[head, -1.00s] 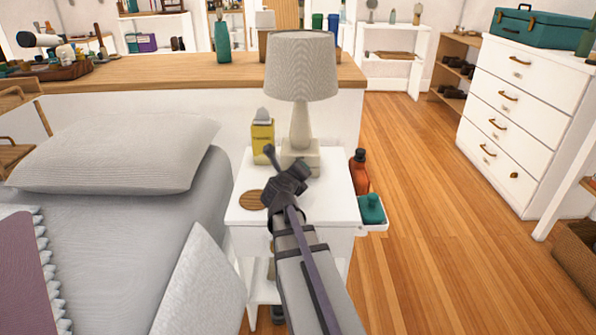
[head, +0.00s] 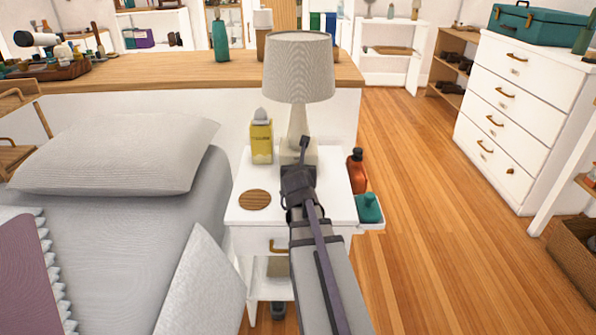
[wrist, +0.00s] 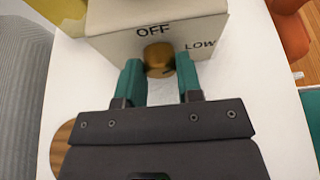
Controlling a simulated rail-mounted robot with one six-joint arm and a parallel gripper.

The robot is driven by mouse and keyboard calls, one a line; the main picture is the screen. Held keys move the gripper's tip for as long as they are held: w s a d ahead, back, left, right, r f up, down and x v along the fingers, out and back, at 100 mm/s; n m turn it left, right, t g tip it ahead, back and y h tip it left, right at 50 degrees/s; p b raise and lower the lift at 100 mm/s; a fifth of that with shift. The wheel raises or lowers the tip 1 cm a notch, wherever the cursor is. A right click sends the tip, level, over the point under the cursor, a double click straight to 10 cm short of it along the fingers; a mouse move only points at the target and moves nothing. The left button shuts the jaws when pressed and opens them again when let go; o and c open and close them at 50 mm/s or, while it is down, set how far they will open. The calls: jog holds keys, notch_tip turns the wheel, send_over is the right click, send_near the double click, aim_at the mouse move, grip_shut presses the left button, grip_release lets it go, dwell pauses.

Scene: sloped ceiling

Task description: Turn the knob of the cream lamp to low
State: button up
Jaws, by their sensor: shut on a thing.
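The cream lamp (head: 299,118) stands upright on the white nightstand (head: 335,208), with a grey shade and a square base. In the wrist view its base (wrist: 110,44) bears the words OFF, above the knob, and LOW, to the right. The brass knob (wrist: 159,58) is between the green fingers of my gripper (wrist: 158,68), which is shut on it. I cannot make out a pointer mark on the knob. In the head view my gripper (head: 303,165) is in front of the lamp base and hides the knob.
A yellow bottle (head: 261,143) stands left of the lamp base, and a round wooden coaster (head: 258,199) lies at the left front. The bed (head: 120,235) is to the left.

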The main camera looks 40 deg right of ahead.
jog(key=shift+m, duration=0.3)
dwell(0.4)
jog(key=o, duration=0.9)
jog(key=shift+r, duration=0.1)
